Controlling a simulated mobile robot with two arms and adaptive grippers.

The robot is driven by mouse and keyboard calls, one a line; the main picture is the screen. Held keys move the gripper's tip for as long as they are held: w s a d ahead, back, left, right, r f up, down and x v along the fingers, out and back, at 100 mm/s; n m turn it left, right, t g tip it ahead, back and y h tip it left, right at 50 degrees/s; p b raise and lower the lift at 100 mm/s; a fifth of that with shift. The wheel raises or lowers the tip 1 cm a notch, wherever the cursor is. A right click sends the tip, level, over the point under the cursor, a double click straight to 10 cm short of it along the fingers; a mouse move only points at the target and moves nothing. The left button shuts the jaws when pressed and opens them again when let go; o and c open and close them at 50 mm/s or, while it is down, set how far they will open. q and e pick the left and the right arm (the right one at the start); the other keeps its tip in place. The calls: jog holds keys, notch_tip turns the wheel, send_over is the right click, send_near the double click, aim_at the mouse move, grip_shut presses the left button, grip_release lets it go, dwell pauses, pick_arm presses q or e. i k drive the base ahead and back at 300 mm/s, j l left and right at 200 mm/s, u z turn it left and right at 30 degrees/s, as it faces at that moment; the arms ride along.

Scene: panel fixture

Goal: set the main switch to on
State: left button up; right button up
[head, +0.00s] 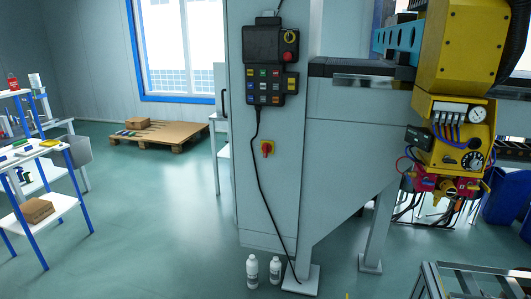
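Neither of my grippers shows in the head view.
A black cable hangs from the panel past the switch's left side to the floor. Two white bottles (252,268) stand at the cabinet's foot. A blue-legged shelf (52,215) is at left, a pallet (160,140) behind. The floor between shelf and cabinet is clear.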

aim_at(267, 148)
jog(key=i+j+z, duration=0.15)
jog(key=z, duration=0.2)
jog(key=i+j+z, duration=0.2)
jog(key=z, duration=0.15)
